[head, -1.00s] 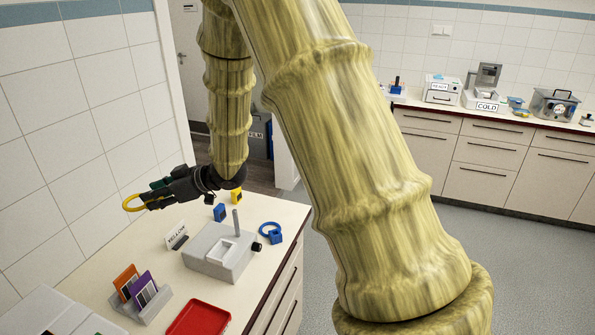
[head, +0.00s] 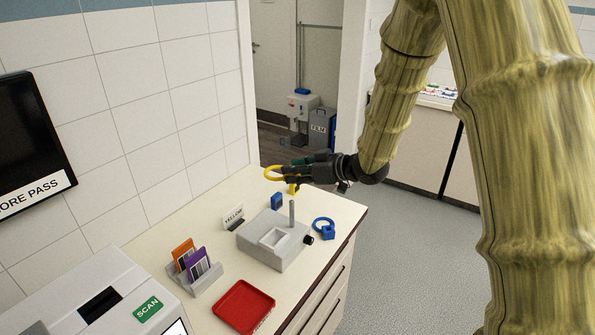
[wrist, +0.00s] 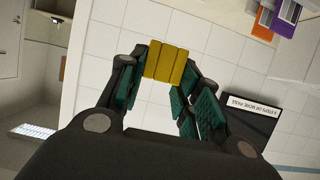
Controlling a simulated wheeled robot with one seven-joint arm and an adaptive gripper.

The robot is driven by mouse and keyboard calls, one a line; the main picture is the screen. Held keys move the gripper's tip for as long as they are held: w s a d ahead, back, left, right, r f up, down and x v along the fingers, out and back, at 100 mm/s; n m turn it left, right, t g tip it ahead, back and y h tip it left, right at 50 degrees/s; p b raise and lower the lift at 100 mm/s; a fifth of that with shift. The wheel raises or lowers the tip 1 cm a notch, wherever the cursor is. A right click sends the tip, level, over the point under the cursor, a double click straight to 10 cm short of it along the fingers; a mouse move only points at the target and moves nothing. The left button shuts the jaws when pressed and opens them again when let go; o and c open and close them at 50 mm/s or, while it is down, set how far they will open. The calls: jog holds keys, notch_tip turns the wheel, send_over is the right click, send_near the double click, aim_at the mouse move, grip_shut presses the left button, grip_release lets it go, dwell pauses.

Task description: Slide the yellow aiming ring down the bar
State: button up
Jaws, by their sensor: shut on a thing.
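The yellow ring (head: 268,173) is held up over the counter in the head view, with its loop sticking out left of my gripper (head: 286,172). My gripper is shut on the ring's yellow grip part, which shows between the green finger pads in the wrist view (wrist: 172,62). The upright grey bar (head: 292,213) stands on a pale grey block (head: 262,250), with a black knob (head: 309,239) at the block's right side. In the head view the ring appears above and slightly left of the bar's top, apart from it. The ring's loop is hidden in the wrist view.
A blue ring (head: 323,227) lies right of the block, and a small blue block (head: 277,200) stands behind it. A YELLOW sign (head: 233,216), a card holder (head: 205,282) and a red tray (head: 243,306) are on the counter. The tiled wall is at left.

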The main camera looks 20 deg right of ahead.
jog(key=shift+r, duration=0.1)
jog(key=b, duration=0.3)
send_over(293, 209)
jog(key=shift+f, duration=3)
jog(key=shift+s+d, duration=0.3)
jog(key=shift+d, duration=0.15)
jog(key=shift+p, duration=0.85)
jog(key=shift+f+b, duration=2.05)
jog(key=shift+f, duration=1.95)
